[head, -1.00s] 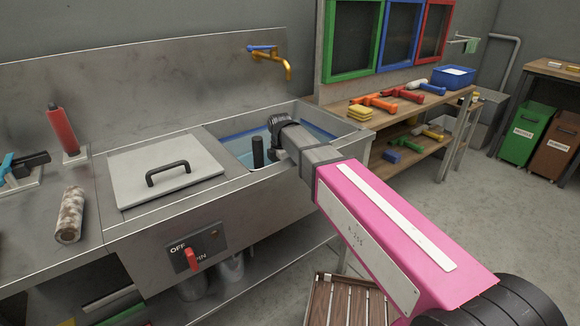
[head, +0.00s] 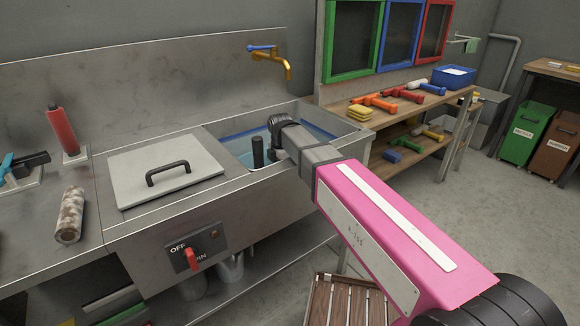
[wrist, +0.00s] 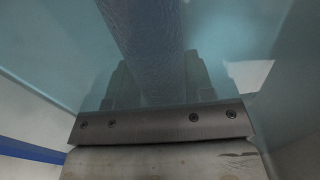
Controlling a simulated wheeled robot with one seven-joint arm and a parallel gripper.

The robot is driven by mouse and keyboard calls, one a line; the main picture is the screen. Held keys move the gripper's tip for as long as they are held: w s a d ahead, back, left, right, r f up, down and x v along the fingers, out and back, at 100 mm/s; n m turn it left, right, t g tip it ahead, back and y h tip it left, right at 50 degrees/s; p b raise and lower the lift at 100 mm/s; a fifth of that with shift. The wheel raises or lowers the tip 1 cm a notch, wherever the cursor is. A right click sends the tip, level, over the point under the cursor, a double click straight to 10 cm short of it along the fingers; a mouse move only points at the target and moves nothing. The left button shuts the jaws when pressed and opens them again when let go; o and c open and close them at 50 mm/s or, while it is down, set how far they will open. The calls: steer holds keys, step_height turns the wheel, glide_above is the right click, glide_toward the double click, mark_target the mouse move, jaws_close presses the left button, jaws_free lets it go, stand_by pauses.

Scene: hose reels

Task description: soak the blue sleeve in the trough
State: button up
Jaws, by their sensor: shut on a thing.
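In the wrist view, my gripper (wrist: 150,85) is shut on the blue sleeve (wrist: 146,35), a long textured cylinder running away between the two fingers. Sleeve and fingers look bluish and hazy, as if under water. In the head view, my arm reaches over the front of the steel trough (head: 345,122), with the wrist bent down into it. The trough holds blue-tinted water (head: 238,148). My fingers and the sleeve are hidden there by the wrist and trough wall.
A dark upright cylinder (head: 257,153) stands in the trough beside my wrist. A lid with a handle (head: 168,174) covers the left compartment. A brass tap (head: 275,58) is above the back. A red sleeve (head: 61,130) and a stained roller (head: 70,215) are left.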

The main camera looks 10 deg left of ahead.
step_height(320, 180, up, 20)
stand_by(2.0)
stand_by(1.2)
